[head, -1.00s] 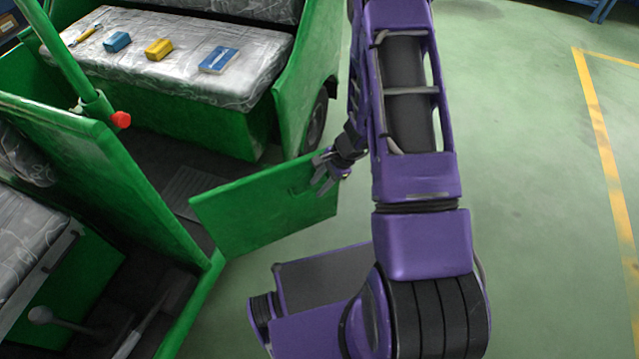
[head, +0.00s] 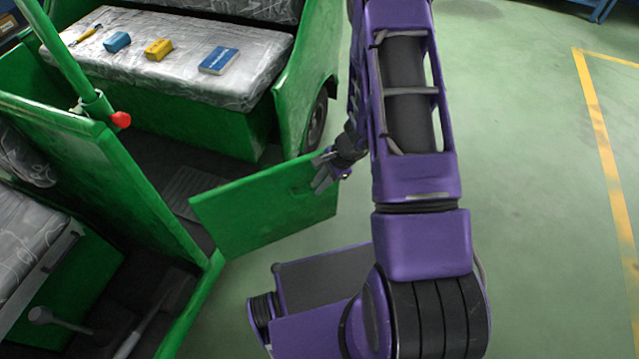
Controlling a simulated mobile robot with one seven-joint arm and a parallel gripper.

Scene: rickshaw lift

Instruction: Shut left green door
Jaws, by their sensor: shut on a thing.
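The green door (head: 260,212) of the green rickshaw stands open, hinged at its left end near the green post and swung outward over the floor. My gripper (head: 318,178) is at the door's free right end, near its upper edge. It is shut on the door there; the exact contact is small and partly hidden by the fingers.
The green rickshaw body (head: 205,120) has a plastic-wrapped seat (head: 190,75) carrying a blue box (head: 117,41), a yellow box (head: 159,49), a blue book (head: 219,60) and a yellow-handled tool (head: 85,35). A wheel (head: 316,120) is behind the door. Green floor (head: 540,200) at right is clear.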

